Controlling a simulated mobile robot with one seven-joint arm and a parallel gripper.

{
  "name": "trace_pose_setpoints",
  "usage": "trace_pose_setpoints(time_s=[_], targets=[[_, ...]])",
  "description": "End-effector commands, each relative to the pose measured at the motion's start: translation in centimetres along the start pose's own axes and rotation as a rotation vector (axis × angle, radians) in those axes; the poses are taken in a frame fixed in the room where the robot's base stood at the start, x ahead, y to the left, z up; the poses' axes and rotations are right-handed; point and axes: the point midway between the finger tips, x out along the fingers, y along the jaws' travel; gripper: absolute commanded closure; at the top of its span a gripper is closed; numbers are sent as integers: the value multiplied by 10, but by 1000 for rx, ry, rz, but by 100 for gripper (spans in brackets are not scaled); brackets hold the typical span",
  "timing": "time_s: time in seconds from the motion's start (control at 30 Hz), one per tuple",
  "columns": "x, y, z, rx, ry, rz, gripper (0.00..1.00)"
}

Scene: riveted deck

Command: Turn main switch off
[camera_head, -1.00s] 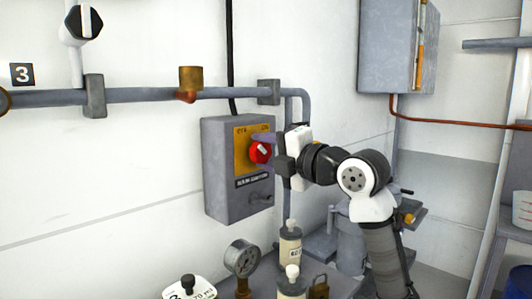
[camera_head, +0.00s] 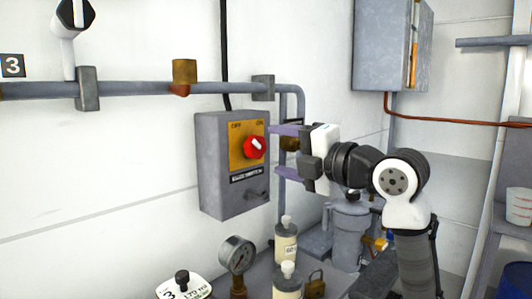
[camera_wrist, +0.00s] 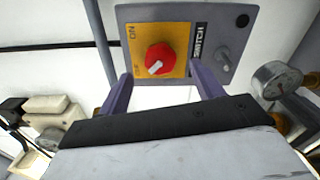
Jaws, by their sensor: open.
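The main switch is a red round knob (camera_head: 254,147) with a white pointer, on a yellow plate marked OFF at left and ON at right. The plate is on a grey wall box (camera_head: 225,170). The pointer leans up and left, toward the OFF side. In the wrist view the knob (camera_wrist: 160,57) shows in full, its white pointer angled to the lower left. My gripper (camera_head: 273,151) is open and empty, just right of the knob and apart from it. Its purple fingers (camera_wrist: 160,76) show one on each side below the knob in the wrist view.
A pipe (camera_head: 135,91) runs along the wall above the box. Below stand a pressure gauge (camera_head: 237,255), bottles (camera_head: 286,243) and a padlock (camera_head: 314,284). A grey cabinet (camera_head: 380,45) hangs at the upper right.

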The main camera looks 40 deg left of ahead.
Motion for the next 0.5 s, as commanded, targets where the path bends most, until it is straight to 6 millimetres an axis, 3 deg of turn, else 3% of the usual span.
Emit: trace_pose_setpoints(time_s=[0.1, 0.23, 0.5], targets=[[-28, -2, 0, -1, -3, 1, 34], [-52, -2, 0, -1, -3, 0, 34], [-75, 0, 0, 1, 1, 0, 34]])
